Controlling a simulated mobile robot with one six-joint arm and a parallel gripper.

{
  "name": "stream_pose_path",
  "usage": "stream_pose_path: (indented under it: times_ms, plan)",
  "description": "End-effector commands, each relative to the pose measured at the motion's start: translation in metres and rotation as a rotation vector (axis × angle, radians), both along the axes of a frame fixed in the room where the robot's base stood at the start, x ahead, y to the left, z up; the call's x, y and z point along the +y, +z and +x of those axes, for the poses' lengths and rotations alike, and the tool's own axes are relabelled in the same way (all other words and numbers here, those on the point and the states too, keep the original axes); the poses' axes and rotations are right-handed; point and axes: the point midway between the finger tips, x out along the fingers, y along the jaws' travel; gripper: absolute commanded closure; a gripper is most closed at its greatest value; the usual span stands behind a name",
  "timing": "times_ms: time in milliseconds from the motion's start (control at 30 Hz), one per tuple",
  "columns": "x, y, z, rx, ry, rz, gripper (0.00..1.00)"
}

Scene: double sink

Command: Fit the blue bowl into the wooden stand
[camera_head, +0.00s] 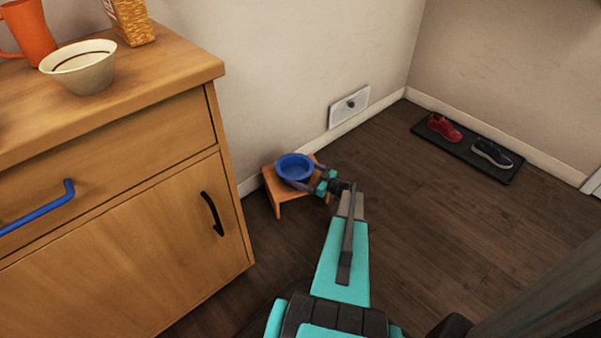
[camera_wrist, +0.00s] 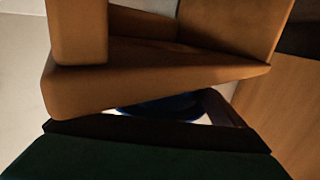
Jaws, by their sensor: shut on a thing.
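The round, hollow blue bowl (camera_head: 294,166) is upright at the wooden stand, beside the cabinet. My gripper (camera_head: 301,178) is shut on the bowl, its fingers on either side of it, reaching in from the lower right. The small orange-brown wooden stand (camera_head: 271,186) is on the floor by the wall, directly under the bowl in the head view. I cannot tell whether the bowl is seated in it or just above. In the wrist view, the stand's wood (camera_wrist: 150,75) hides most of the bowl (camera_wrist: 160,106); a dark strip of the bowl shows below its edge.
A wooden cabinet (camera_head: 120,150) stands close on the left, with a pale bowl (camera_head: 85,72), an orange mug (camera_head: 27,32) and a box (camera_head: 131,20) on top. Shoes lie on a dark mat (camera_head: 458,150) at the right. The floor between is clear.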

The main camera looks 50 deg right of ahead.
Motion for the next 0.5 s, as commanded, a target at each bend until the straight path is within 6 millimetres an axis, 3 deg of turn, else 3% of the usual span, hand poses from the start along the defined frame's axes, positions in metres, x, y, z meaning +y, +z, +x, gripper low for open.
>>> stream_pose_path:
  times_ms: [500]
  plan:
    - [-0.0001, -0.0084, 0.0000, -0.001, 0.000, 0.001, 0.32]
